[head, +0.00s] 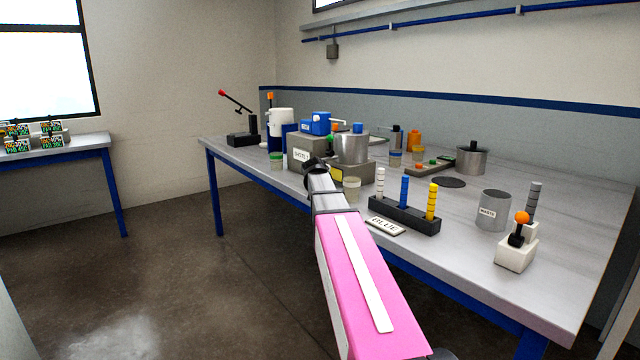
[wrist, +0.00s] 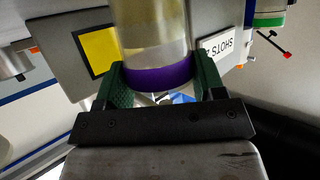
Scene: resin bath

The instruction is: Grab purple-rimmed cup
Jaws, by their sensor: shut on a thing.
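The purple-rimmed cup (wrist: 155,40) fills the upper middle of the wrist view. It has a clear, yellowish body and a purple band (wrist: 158,77). My gripper (wrist: 162,73) has its green fingers on either side of the cup at the band, shut on it. In the head view my gripper (head: 314,168) reaches over the near edge of the table, in front of the grey box; I cannot make out the purple-rimmed cup there.
On the table (head: 465,233), a grey box labelled SHOTS (head: 303,152) and a metal pot (head: 351,148) stand close by. A pale-rimmed cup (head: 351,188) and a green-rimmed cup (head: 276,160) flank my gripper. A black peg rack (head: 404,216) is to the right. The floor left is clear.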

